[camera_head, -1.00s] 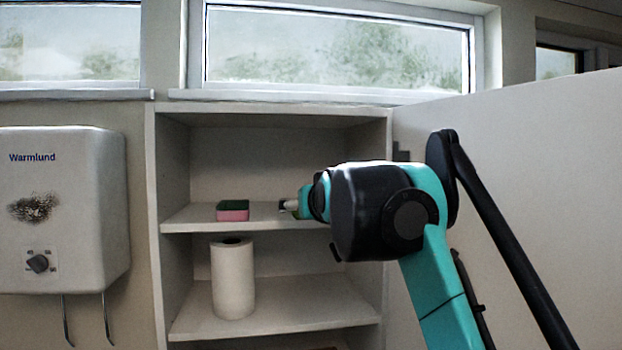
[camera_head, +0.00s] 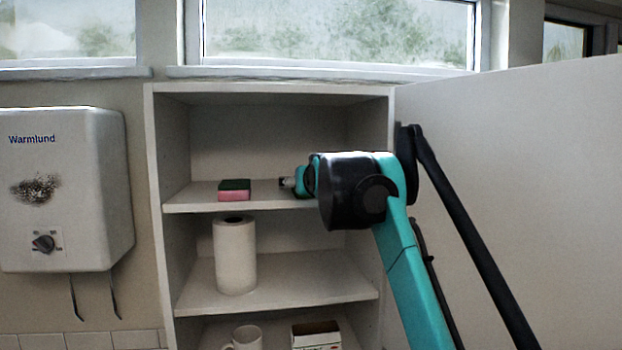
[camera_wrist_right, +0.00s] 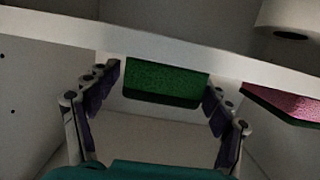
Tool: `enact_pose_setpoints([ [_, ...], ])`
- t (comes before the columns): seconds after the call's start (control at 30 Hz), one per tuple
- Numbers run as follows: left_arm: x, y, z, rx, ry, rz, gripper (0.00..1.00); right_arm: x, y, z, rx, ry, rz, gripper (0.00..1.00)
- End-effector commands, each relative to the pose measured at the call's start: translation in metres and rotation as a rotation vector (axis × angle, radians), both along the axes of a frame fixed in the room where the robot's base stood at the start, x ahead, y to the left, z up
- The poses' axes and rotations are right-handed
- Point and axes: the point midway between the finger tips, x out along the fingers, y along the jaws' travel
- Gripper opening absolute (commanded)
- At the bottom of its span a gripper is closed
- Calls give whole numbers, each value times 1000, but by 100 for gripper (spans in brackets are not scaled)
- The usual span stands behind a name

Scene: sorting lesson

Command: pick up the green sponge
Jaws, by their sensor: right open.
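In the right wrist view, which looks upside down, a green sponge (camera_wrist_right: 165,80) with a darker green face lies on the shelf, beyond and between the spread fingers. I see no contact with it. My right gripper (camera_wrist_right: 162,88) is open and empty. In the head view my right gripper (camera_head: 287,183) reaches in over the upper shelf from the right, mostly behind my own arm. I cannot clearly make out the green sponge there. My left gripper is not in view.
A pink sponge with a dark green top (camera_head: 234,190) sits left of my gripper on the upper shelf (camera_head: 195,198). A paper roll (camera_head: 235,257) stands one shelf below. A mug (camera_head: 247,339) and a box (camera_head: 316,336) are lower. A white panel (camera_head: 520,190) stands right.

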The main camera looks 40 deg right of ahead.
Motion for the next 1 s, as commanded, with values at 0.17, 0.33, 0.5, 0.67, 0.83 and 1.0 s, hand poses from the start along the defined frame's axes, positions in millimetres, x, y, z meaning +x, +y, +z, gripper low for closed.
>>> enact_pose_setpoints([
  [0.17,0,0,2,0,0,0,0,7,-4,-2,0,0,0,80],
  [0.33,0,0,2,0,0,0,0,8,-4,-2,0,0,0,80],
  [0.5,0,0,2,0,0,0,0,8,-4,-2,0,0,0,56],
  [0.67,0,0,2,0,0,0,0,8,-4,-2,0,0,0,28],
  [0.83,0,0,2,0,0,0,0,8,-4,-2,0,0,0,28],
  [1.0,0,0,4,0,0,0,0,8,-4,-2,1,1,1,28],
])
